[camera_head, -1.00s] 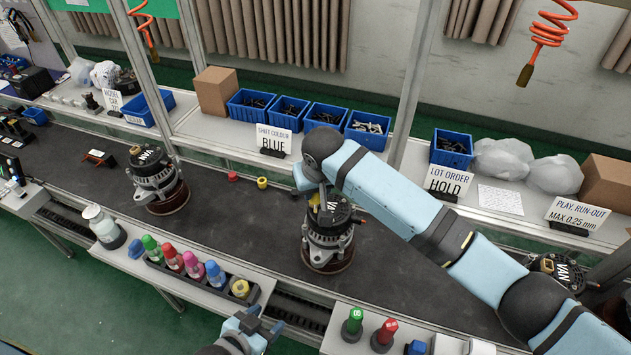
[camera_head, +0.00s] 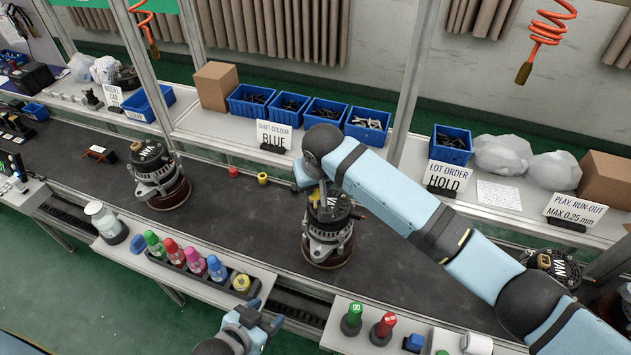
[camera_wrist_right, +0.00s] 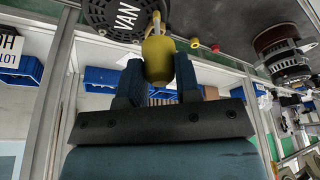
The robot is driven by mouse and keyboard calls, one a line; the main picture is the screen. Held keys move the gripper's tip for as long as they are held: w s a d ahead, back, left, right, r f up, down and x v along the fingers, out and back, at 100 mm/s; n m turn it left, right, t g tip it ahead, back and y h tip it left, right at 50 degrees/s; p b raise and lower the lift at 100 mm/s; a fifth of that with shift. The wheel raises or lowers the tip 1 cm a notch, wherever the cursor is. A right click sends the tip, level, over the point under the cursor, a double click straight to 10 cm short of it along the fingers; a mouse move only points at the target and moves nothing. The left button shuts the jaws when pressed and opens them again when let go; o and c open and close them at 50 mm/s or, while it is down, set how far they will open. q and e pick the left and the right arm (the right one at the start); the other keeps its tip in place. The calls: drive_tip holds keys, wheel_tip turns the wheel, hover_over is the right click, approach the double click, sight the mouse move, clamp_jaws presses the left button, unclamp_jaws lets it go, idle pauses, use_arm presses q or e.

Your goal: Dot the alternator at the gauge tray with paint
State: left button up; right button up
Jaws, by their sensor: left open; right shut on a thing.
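The middle alternator (camera_head: 328,240) stands upright on the dark belt. Another alternator (camera_head: 158,175) stands further left, and a third (camera_head: 555,268) is partly hidden by my right arm. My right gripper (camera_wrist_right: 156,82) is shut on a yellow bulb-shaped paint applicator (camera_wrist_right: 158,60). Its narrow tip points at the rim of the middle alternator's VAN-marked top (camera_wrist_right: 120,18); I cannot tell if it touches. In the head view my right wrist mostly hides this gripper. My left gripper (camera_head: 258,318) is open and empty, in front of the paint rack (camera_head: 208,284).
A sign (camera_head: 273,136) reads "SHAFT COLOUR BLUE". Belt between the left and middle alternators is mostly clear.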

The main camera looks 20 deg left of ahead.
drive_tip(key=shift+p, duration=0.45)
idle(0.6)
drive_tip(key=shift+p, duration=0.5)
drive_tip(key=shift+f, duration=0.5)
idle(1.0)
idle(1.5)
drive_tip(key=shift+r, duration=2.5)
